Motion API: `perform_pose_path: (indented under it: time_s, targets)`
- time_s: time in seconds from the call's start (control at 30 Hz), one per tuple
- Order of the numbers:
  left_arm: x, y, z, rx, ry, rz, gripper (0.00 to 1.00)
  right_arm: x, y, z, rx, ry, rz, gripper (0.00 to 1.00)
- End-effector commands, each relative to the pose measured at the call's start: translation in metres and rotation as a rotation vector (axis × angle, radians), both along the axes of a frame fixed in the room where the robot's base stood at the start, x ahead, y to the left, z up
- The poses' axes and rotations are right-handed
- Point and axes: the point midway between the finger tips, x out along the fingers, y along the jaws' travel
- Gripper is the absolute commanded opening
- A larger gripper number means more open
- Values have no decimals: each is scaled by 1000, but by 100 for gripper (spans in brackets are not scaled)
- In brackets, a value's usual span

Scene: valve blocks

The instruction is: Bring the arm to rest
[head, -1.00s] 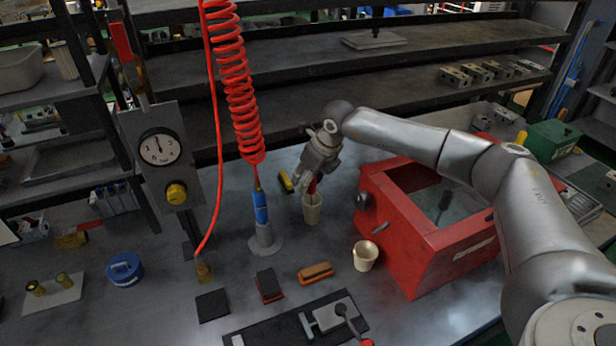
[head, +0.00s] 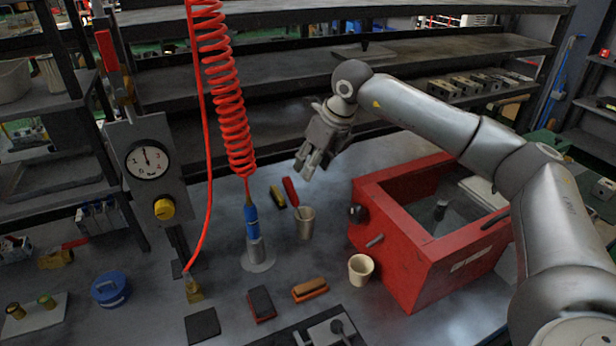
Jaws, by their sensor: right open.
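My right arm (head: 450,125) reaches in from the right over the bench. Its gripper (head: 307,174) is open and empty, pointing down and a little left, raised above the bench. Below it stands a grey-beige cup (head: 306,224). A red-handled tool (head: 290,192) leans out of this cup to the left, apart from the fingers. My left gripper is not in view.
A red open-topped box (head: 425,245) stands right of the cup, under my forearm. A cream cup (head: 361,269) is in front of it. A red coiled hose (head: 228,95) hangs left of the gripper, above a blue tool (head: 252,222). Shelves (head: 250,70) run behind.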

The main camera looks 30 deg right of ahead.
Motion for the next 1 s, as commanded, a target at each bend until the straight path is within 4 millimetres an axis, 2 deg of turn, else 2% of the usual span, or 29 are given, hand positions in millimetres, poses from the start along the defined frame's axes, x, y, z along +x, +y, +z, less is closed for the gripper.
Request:
perform_pose_path:
  time_s: [0.13,0.63,0.73,1.0]
  targets:
    - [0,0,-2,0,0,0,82,-3,-1,6,0,0,1,42]
    - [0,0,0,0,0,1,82,-3,-1,7,0,0,0,42]
    - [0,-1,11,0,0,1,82,-3,-1,18,0,0,0,42]
    - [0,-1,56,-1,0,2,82,-3,-1,63,0,1,0,42]
